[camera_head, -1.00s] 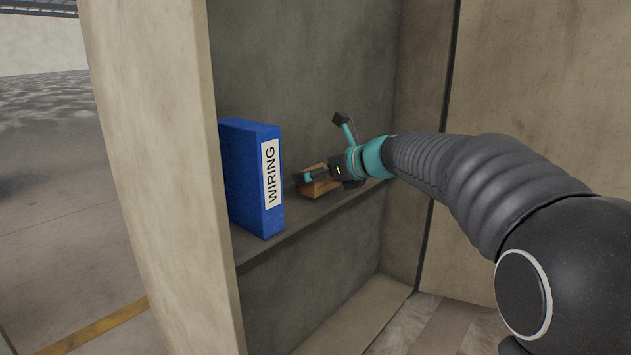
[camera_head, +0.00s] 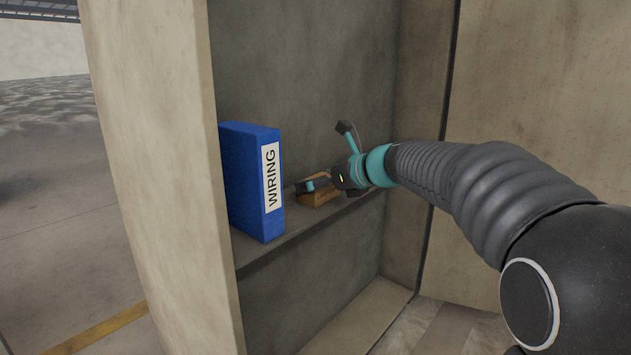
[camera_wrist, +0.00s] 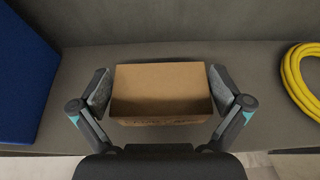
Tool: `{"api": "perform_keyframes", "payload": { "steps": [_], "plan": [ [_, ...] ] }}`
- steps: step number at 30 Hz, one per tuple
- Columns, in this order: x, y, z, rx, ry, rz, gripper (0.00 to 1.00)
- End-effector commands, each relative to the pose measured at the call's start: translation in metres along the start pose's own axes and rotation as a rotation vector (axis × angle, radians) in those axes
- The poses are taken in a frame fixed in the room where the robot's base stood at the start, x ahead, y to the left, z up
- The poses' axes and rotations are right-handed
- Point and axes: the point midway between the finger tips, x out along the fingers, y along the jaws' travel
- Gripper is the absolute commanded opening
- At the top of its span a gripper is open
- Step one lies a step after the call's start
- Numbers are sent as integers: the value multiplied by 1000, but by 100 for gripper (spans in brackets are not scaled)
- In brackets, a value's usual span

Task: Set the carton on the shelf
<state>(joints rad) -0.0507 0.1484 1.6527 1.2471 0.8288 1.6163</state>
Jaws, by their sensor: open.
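The brown carton (camera_wrist: 161,90) stands on the grey shelf (camera_wrist: 270,125), seen from above in the wrist view. In the head view the carton (camera_head: 325,198) is partly hidden behind my gripper (camera_head: 309,187). In the wrist view my gripper (camera_wrist: 162,90) is open, with one finger on each side of the carton. A narrow gap shows between the left finger and the carton; the right finger is very close to its side, and I cannot tell whether it touches.
A blue binder labelled WIRING (camera_head: 255,180) stands on the shelf left of the carton. A coiled yellow hose or cable (camera_wrist: 303,78) lies to the right. The cabinet's side panel (camera_head: 165,150) rises at the left, and its back wall is behind the carton.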

Motion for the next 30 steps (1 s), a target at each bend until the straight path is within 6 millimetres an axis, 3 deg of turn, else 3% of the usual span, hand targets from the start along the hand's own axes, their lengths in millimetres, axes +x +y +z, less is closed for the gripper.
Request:
{"api": "perform_keyframes", "payload": {
  "steps": [15, 21, 30],
  "plan": [
    [-95, -1, 1, 0, -1, -5, 100],
    [-111, 0, 0, 0, 0, -2, 100],
    [-116, 7, -4, -48, 20, -1, 100]
  ]
}}
